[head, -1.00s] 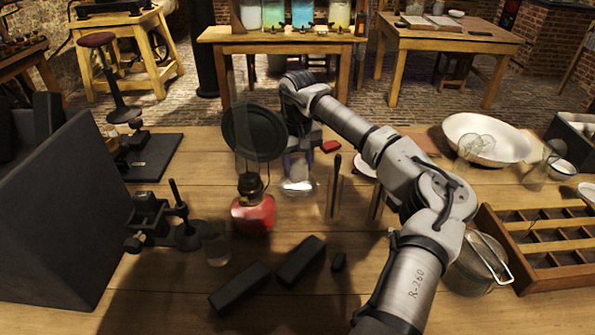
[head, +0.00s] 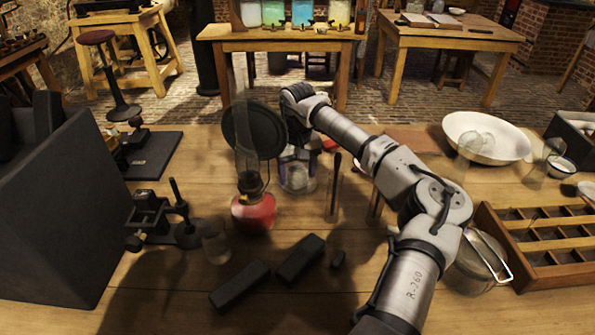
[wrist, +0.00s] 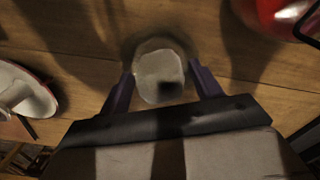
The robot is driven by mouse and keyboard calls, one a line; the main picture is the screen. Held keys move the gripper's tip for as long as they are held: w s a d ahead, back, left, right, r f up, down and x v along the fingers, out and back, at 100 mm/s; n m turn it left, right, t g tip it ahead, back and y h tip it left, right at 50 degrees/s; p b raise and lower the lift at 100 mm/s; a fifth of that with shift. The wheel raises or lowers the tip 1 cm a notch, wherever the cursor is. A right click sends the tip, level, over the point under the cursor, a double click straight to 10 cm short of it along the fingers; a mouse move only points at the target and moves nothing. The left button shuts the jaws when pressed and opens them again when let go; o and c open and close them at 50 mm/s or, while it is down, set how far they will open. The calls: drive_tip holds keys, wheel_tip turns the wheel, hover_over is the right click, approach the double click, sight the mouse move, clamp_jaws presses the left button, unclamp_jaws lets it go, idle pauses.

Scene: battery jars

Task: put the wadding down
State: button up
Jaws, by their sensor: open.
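The wadding is a pale, blurred wad (wrist: 160,75) in the wrist view, between and just beyond my two purple fingers. A dark round rim surrounds it, and it appears to lie in or over a round glass vessel. In the head view this clear glass vessel (head: 298,182) stands on the wooden table under my gripper (head: 298,158). My gripper is open, with a finger on each side and gaps beside the wad in the wrist view (wrist: 161,82). I cannot tell the wadding's exact height in the vessel.
A red lamp (head: 254,212) with a tall glass chimney stands just left of the vessel. A dark round disc (head: 253,131) is behind it. An upright dark rod (head: 335,185) is close on the right. Black blocks (head: 301,259) lie in front. A white basin (head: 487,138) is far right.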

sight(298, 168)
wheel_tip(298, 168, up, 12)
drive_tip(key=b, duration=0.1)
drive_tip(key=shift+r, duration=0.15)
idle(0.4)
